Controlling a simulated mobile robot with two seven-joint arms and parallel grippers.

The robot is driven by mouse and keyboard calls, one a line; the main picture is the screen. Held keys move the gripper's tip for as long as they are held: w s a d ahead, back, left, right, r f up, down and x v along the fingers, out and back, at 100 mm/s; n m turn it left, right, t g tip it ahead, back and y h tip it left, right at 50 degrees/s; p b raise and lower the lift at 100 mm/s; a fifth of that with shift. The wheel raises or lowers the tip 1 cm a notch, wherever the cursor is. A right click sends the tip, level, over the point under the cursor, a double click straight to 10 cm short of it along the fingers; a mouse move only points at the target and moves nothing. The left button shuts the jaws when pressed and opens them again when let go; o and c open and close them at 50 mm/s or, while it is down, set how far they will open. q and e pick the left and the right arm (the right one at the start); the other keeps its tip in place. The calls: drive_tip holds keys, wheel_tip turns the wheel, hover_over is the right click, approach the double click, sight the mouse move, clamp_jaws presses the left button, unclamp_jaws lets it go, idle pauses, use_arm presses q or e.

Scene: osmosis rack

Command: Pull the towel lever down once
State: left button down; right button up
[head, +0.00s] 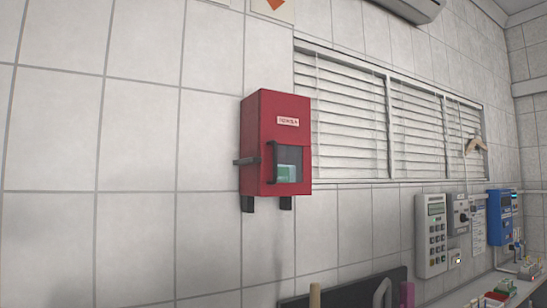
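A red wall box (262,135) with a small unreadable white label is mounted on the tiled wall, just left of the window blinds. A short dark lever (245,161) sticks out to the left from its left side, roughly level. The front has a small window with something green behind it and a dark vertical handle (273,163) at the window's left edge. Two dark brackets show below the box. Neither of my grippers is in view.
Blinds (350,120) cover the wall to the right. A grey keypad unit (432,235) and a blue device (502,216) hang farther right above a counter with small items. Several upright handle-like ends and a dark panel (355,292) stand at the bottom edge. The wall left of the box is bare.

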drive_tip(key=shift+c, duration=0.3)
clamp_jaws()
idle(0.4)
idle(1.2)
